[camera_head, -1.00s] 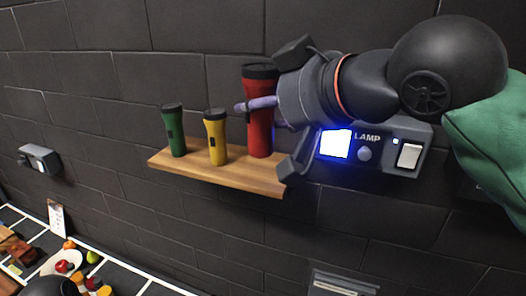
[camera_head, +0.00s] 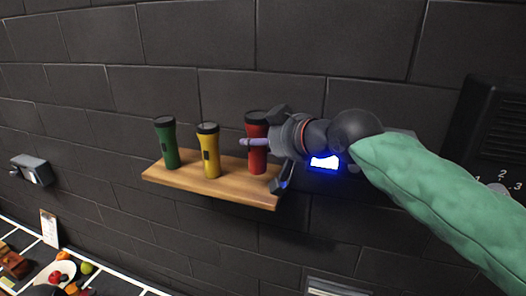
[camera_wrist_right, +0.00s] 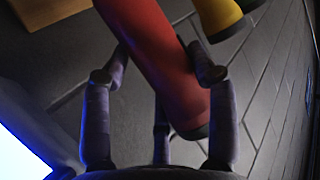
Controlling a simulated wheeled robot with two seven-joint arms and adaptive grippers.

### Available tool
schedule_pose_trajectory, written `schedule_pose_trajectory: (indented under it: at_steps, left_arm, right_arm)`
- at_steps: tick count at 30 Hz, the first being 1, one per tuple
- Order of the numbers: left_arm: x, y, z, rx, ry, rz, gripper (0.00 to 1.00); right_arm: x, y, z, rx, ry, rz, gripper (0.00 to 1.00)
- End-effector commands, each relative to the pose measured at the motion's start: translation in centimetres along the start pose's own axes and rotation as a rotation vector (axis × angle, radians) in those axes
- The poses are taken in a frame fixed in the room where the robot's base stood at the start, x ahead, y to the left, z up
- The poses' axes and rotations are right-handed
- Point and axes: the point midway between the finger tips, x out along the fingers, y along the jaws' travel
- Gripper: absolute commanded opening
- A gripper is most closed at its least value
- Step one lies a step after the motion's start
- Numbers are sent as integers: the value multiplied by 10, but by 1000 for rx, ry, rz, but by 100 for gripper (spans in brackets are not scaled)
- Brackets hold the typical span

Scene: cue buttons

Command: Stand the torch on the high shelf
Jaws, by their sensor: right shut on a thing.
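The red torch (camera_head: 257,160) is upright at the right end of the wooden wall shelf (camera_head: 225,188), its base at the board; I cannot tell whether it touches. My right gripper (camera_head: 256,143) comes in from the right and is shut on the red torch's body. In the right wrist view, the red torch (camera_wrist_right: 155,50) lies between the fingers of my right gripper (camera_wrist_right: 163,80). A yellow torch (camera_head: 210,155) and a green torch (camera_head: 167,145) stand upright on the shelf to its left. My left gripper is not in view.
A grey wall box (camera_head: 32,168) is at the far left. A fruit bowl (camera_head: 50,272) is low at the left. The wall above the shelf is clear.

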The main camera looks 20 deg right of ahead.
Motion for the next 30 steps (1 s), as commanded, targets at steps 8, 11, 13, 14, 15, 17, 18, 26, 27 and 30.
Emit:
schedule_pose_trajectory:
  at_steps: [8,11,13,14,15,17,18,26,27,30]
  left_arm:
    - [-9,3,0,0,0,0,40]
    - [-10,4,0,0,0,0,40]
    - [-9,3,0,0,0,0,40]
    - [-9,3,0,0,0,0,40]
    - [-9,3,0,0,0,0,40]
    - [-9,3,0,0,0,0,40]
    - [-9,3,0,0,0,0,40]
    - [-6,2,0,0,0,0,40]
    - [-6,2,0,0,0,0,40]
    - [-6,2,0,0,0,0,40]
  right_arm:
    - [16,7,28,1,-2,3,10]
    - [17,7,32,2,1,2,10]
    - [18,7,32,1,2,2,10]
    - [18,7,32,1,2,2,10]
    - [18,7,32,1,1,2,10]
    - [18,6,32,1,1,2,10]
    - [18,6,32,1,1,2,10]
    - [19,6,36,1,-2,2,83]
    - [19,6,36,1,-2,2,83]
    - [19,6,36,1,-2,2,83]
